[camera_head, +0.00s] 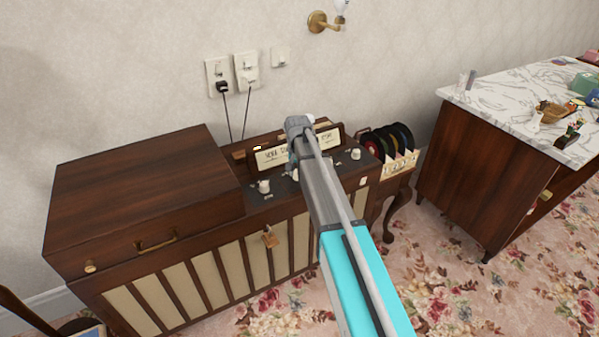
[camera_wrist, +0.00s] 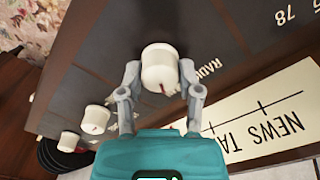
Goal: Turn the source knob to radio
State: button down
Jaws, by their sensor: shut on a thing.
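In the wrist view the source knob (camera_wrist: 159,60) is a round off-white knob on a dark panel. A short red mark shows on its near side, facing my gripper. The word RADIO (camera_wrist: 208,68) is printed beside it, to the right. My gripper (camera_wrist: 160,74) has one grey finger on each side of the knob and is shut on it. In the head view my grey and cyan arm reaches over the wooden radio cabinet (camera_head: 130,290).
More off-white knobs (camera_wrist: 95,119) sit in a row to the left in the wrist view. A lit dial strip (camera_wrist: 262,118) is close on the right. In the head view, a closed wooden lid (camera_head: 140,190) stands left and a record rack (camera_head: 388,145) right.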

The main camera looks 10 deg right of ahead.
jog(key=n, duration=1.1)
jog(key=shift+n, duration=0.3)
jog(key=shift+d, duration=0.1)
dwell(0.3)
jog(key=shift+c, duration=1.4)
grip_release()
